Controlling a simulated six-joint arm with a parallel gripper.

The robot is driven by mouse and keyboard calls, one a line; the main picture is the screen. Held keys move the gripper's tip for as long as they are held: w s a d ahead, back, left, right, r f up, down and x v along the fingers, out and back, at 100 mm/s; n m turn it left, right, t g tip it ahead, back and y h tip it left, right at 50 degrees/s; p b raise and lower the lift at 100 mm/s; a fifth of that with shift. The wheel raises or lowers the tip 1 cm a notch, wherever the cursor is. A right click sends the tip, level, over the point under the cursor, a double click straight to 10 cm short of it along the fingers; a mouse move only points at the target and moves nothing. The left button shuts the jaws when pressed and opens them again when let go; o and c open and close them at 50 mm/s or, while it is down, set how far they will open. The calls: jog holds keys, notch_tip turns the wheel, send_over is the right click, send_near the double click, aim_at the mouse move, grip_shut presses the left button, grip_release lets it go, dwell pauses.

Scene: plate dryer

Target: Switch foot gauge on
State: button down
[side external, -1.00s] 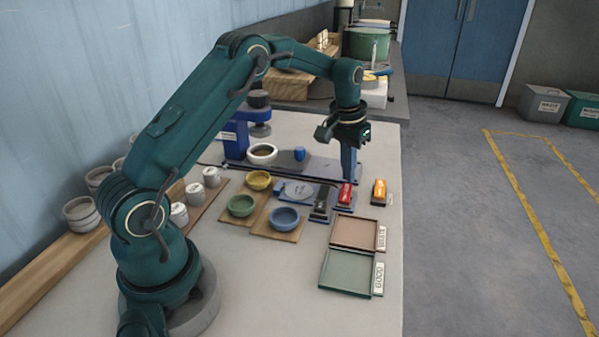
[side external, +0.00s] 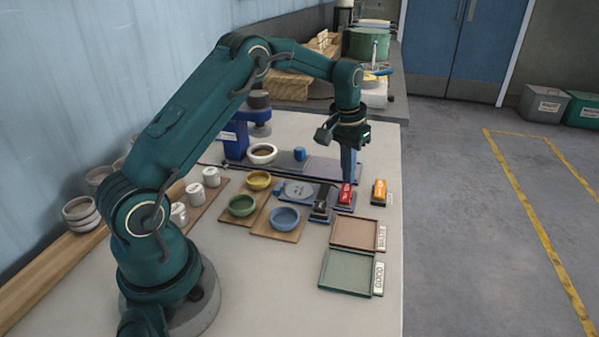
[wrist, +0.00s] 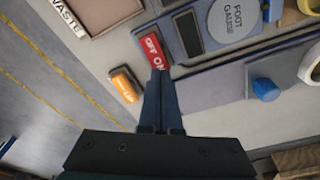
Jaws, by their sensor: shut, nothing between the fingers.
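The foot gauge has a round grey plate (side external: 298,190) and a dark display (side external: 320,206) on a blue base. In the wrist view its plate (wrist: 238,18) reads "FOOT GAUGE", with the display (wrist: 188,33) beside it. Its red switch (side external: 345,195) stands by the display. The switch also shows in the wrist view (wrist: 151,47), marked OFF and ON. My gripper (side external: 348,180) is shut and empty, pointing down. In the wrist view its fingertips (wrist: 161,74) are at the ON end of the red switch. I cannot tell whether they touch it, or which way the switch is tipped.
An orange switch (side external: 379,191) stands right of the red one; it also shows in the wrist view (wrist: 124,86). The WASTE tray (side external: 355,233) and GOOD tray (side external: 346,272) lie in front. Bowls on boards (side external: 283,217) stand left.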

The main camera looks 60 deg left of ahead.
jog(key=shift+f, duration=0.8)
dwell(0.4)
jog(key=shift+r, duration=3.55)
notch_tip(320, 180, up, 8)
jog(key=t, duration=0.2)
send_over(347, 187)
jog(key=s+d, duration=0.1)
jog(key=d, duration=0.2)
jog(key=s+d+r+m+t, duration=0.1)
jog(key=s+d+r+m, duration=0.1)
jog(key=s+d+r, duration=0.5)
jog(key=s+d+f, duration=0.1)
jog(key=s+f, duration=0.3)
jog(key=s, duration=0.4)
jog(key=s+d+f+m, duration=0.1)
jog(key=s+f, duration=0.4)
jog(key=s, duration=0.2)
jog(key=shift+s+t, duration=0.4)
